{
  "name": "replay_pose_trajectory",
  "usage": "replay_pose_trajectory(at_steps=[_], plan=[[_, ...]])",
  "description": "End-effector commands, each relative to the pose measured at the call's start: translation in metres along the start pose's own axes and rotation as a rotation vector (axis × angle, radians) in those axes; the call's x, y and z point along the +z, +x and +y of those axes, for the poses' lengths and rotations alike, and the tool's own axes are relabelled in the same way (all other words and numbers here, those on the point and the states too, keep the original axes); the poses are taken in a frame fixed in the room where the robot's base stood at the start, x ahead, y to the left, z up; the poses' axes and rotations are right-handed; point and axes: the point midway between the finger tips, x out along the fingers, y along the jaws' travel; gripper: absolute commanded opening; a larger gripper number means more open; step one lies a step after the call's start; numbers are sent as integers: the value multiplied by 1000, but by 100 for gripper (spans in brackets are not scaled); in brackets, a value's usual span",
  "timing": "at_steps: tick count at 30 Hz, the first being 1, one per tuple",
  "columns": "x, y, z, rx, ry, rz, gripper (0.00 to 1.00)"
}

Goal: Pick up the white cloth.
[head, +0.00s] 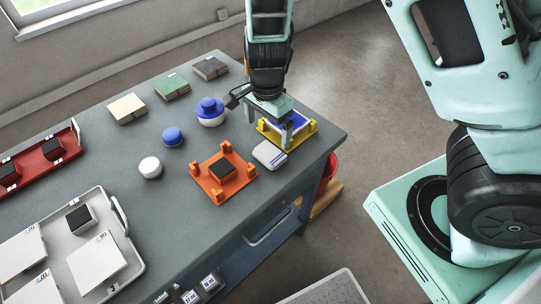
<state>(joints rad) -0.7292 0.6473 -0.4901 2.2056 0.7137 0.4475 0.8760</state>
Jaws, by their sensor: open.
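A small whitish, rounded rectangular pad (269,155), which looks like the folded white cloth, lies on the grey table near its right edge. My gripper (269,131) points down just behind it, with its two pale fingers apart. Nothing shows between the fingers. The right fingertip is close above the pad's far edge; I cannot tell if they touch. The fingers and wrist partly hide a yellow frame (309,127) with a blue and white piece in it.
An orange four-posted fixture (213,191) with a black block stands close left of the pad. Blue and white round pieces (172,136) lie further left. A white tray (128,238) and a red tray (76,136) fill the left side. The table's right edge is near.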

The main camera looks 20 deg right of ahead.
Motion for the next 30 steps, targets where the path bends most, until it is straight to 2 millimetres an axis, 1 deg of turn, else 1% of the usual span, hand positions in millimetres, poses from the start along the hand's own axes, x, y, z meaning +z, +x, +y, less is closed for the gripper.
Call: replay_pose_trajectory(at_steps=[1, 3, 6, 11, 13, 18, 21, 24, 30], plan=[[-1, 12, 1, 4, 2, 1, 100], [-1, 24, 1, 4, 1, 0, 100], [0, 36, 0, 2, -1, 0, 100], [0, 44, 1, 1, -1, 0, 100], [-1, 51, 2, 2, 0, -1, 100], [-3, 76, 5, 3, 1, -1, 100], [-2, 88, 4, 1, 0, -1, 100], [-2, 94, 4, 0, -1, -2, 100], [-2, 94, 4, -1, -2, -2, 100]])
